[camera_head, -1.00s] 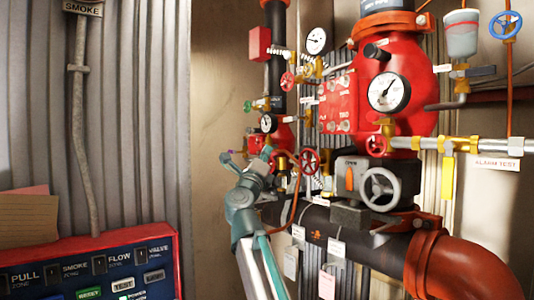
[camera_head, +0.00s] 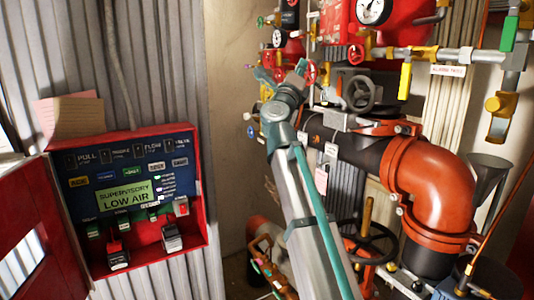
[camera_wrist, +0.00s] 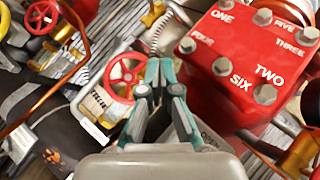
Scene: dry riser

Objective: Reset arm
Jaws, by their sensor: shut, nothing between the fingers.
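My arm (camera_head: 305,205) reaches up from the bottom of the head view toward the red valve body and its small handwheels. My gripper (camera_wrist: 160,66) is shut and empty in the wrist view, its teal fingers together. In the head view my gripper (camera_head: 281,80) is small and partly masked by my wrist. A red handwheel (camera_wrist: 122,77) lies just left of the fingers in the wrist view; I cannot tell whether they touch. A red bolted cover (camera_wrist: 244,66) with numbered bolts is to the right.
A red alarm panel (camera_head: 125,195) reading "SUPERVISORY LOW AIR" hangs at left. An orange pipe elbow (camera_head: 432,190), a grey handwheel (camera_head: 363,92) and a dark handwheel (camera_head: 370,242) stand right of my arm. Bare wall (camera_head: 228,130) shows between panel and piping.

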